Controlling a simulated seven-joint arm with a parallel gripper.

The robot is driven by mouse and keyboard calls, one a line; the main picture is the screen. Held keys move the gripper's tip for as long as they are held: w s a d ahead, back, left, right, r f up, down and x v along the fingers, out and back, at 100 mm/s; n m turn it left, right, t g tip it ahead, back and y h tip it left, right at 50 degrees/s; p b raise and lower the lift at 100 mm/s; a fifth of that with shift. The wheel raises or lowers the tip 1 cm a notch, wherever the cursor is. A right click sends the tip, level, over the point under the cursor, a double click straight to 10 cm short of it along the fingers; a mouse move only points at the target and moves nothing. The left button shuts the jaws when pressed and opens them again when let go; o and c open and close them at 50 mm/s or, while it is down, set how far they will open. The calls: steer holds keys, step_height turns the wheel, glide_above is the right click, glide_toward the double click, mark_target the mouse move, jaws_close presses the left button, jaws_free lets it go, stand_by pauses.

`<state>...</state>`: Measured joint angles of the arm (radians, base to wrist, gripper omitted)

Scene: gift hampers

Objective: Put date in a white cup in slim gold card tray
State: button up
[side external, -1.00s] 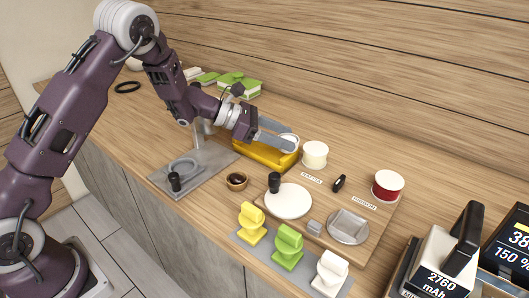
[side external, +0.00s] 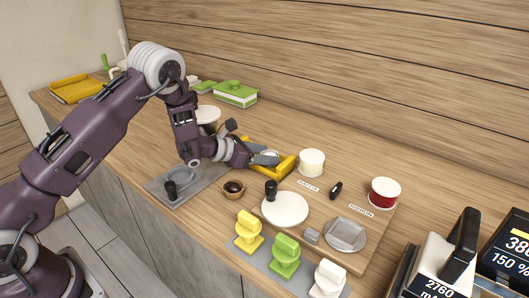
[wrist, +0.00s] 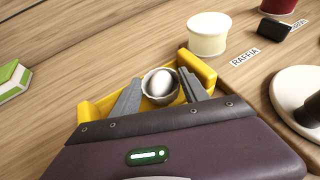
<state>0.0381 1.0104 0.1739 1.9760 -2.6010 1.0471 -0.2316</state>
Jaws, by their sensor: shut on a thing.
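The fingers stand on either side of the cup. The slim gold card tray (wrist: 203,68) lies around and under the cup and fingers. In the side view my gripper (side external: 264,158) is low at the gold tray (side external: 287,165), and the cup is mostly hidden there. Whether the cup touches the tray floor I cannot tell. A brown cup (side external: 226,194) with a dark round piece (side external: 233,187) stands apart on the counter, left of the white disc.
A cream spool (side external: 312,162) by the RAFFIA label stands just right of the tray. A white disc (side external: 285,209) with a black knob is in front. A grey plate (side external: 160,190) lies left. A green box (side external: 236,94) and another gold tray (side external: 77,88) are farther back.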

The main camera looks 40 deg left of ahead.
steer(key=shift+f, duration=0.1)
steer(key=o, duration=1.1)
steer(key=shift+c, duration=0.2)
steer(key=shift+s+a+r, duration=0.1)
steer(key=shift+s+r, duration=0.15)
steer(key=v, duration=1.1)
steer(key=shift+s, duration=0.25)
